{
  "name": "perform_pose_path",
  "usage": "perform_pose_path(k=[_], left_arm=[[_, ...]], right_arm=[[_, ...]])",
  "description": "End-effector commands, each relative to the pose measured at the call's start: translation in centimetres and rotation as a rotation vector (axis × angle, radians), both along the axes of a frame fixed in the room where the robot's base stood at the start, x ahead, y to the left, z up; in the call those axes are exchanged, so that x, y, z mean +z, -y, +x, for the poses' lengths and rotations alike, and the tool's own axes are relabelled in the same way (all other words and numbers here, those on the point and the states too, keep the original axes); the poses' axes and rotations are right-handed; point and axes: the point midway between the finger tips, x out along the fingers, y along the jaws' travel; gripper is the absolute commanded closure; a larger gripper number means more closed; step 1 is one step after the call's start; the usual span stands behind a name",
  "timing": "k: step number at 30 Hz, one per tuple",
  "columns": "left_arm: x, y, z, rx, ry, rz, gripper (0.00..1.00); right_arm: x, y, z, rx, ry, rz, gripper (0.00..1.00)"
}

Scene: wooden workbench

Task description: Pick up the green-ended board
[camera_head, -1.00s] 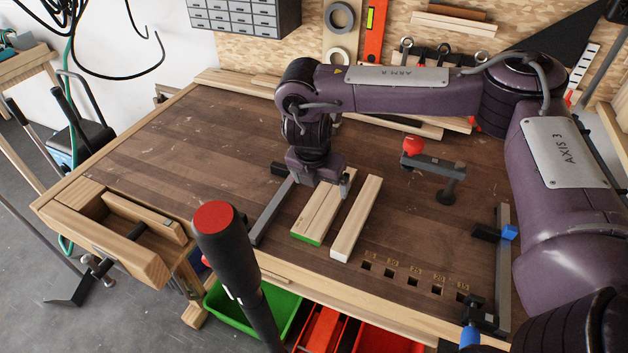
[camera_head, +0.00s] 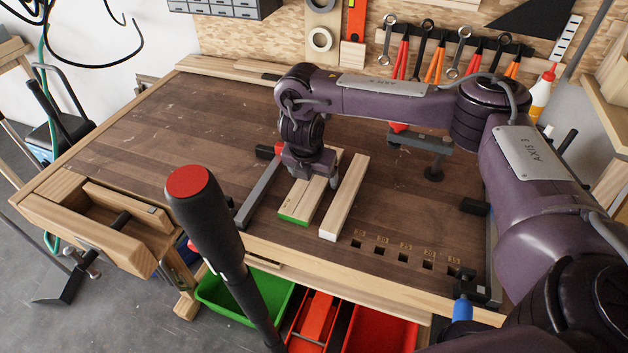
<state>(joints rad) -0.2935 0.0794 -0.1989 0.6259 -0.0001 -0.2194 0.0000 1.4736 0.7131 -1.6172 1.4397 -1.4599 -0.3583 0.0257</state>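The green-ended board (camera_head: 299,203) lies flat on the workbench, its green end facing the front edge. My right gripper (camera_head: 312,178) points down over the far part of this board, low and close to the wood. Its fingers look apart, one on each side of the board; I cannot tell whether they touch it. The gripper hides part of the board's far half. A white-ended board (camera_head: 345,198) lies just right of it, nearly parallel, with a narrow gap. My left gripper is not in view.
A bar clamp (camera_head: 258,192) lies close left of the boards. Another clamp (camera_head: 425,146) stands behind right. A large black handle with a red top (camera_head: 205,215) rises in the left foreground. The bench top (camera_head: 170,150) is clear at left. Green (camera_head: 245,295) and red bins sit below.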

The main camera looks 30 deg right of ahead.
Motion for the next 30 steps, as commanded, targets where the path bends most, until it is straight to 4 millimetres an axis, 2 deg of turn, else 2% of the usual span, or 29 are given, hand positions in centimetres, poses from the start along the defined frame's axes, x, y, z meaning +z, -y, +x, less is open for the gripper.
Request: perform_pose_path(k=[1, 9, 17, 22, 26, 30], left_arm=[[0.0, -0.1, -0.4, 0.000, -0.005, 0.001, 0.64], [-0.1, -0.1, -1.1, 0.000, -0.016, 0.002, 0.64], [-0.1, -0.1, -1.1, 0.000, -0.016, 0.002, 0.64], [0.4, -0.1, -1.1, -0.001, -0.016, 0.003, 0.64], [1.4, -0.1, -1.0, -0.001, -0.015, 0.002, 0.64], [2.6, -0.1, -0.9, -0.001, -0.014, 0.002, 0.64]], right_arm=[[0.0, 0.0, 0.0, 0.000, 0.000, 0.000, 0.26], [0.0, 0.0, 0.0, 0.000, 0.000, 0.000, 0.61], [0.2, 0.0, 0.0, 0.000, 0.001, 0.000, 0.62], [1.3, 0.0, 0.1, 0.000, 0.004, 0.001, 0.62], [3.5, 0.0, 0.1, 0.002, 0.005, -0.001, 0.62], [7.2, 0.0, 0.2, 0.001, 0.008, -0.002, 0.62]])
